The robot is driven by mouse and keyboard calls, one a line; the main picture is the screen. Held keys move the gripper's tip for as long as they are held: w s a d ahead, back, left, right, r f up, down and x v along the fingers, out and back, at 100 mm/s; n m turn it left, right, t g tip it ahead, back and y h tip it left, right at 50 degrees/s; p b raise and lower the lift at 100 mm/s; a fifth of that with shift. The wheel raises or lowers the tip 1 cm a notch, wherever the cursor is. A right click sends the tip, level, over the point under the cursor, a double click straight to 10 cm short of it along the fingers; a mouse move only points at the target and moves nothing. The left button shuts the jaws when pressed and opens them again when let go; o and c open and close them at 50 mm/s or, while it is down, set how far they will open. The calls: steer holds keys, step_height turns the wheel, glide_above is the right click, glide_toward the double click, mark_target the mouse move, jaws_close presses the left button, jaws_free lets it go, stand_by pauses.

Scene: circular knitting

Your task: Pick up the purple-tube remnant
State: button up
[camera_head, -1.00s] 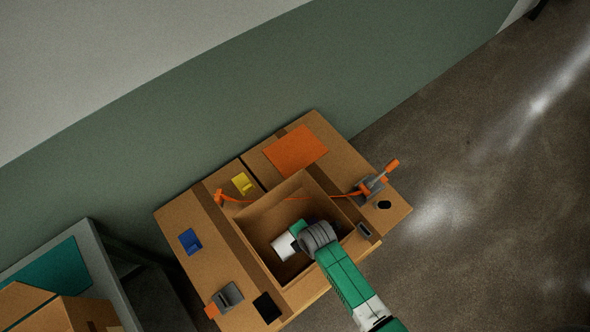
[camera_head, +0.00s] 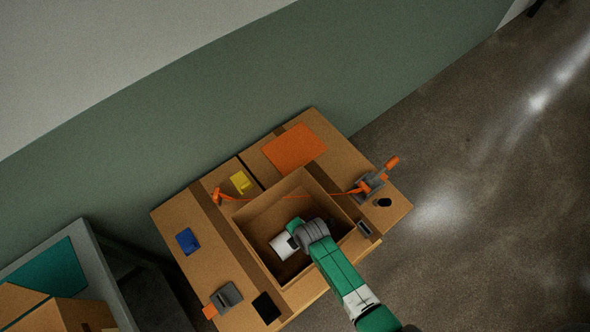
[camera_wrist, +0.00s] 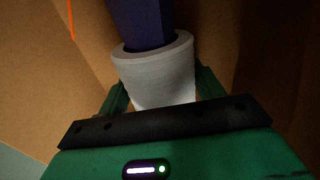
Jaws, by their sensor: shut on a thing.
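The purple-tube remnant is a white roll on a dark purple tube. In the wrist view its white roll (camera_wrist: 158,78) sits between the two green fingers of my gripper (camera_wrist: 160,92), which is shut on it. The purple tube (camera_wrist: 143,22) sticks out of the roll's far end. In the head view the white roll (camera_head: 284,246) shows inside the open cardboard box (camera_head: 262,222), tilted at the end of my gripper (camera_head: 296,236). The purple tube is not visible there. I cannot tell whether the roll touches the box floor.
The box walls stand close around my gripper. An orange thread (camera_head: 300,196) spans the box opening, near an orange-handled device (camera_head: 372,184) at right. Around the box lie a yellow item (camera_head: 240,182), a blue item (camera_head: 187,241), a black pad (camera_head: 266,307) and an orange sheet (camera_head: 295,147).

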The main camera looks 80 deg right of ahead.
step_height(320, 180, up, 10)
steer(key=p, duration=0.2)
steer(key=shift+p, duration=0.35)
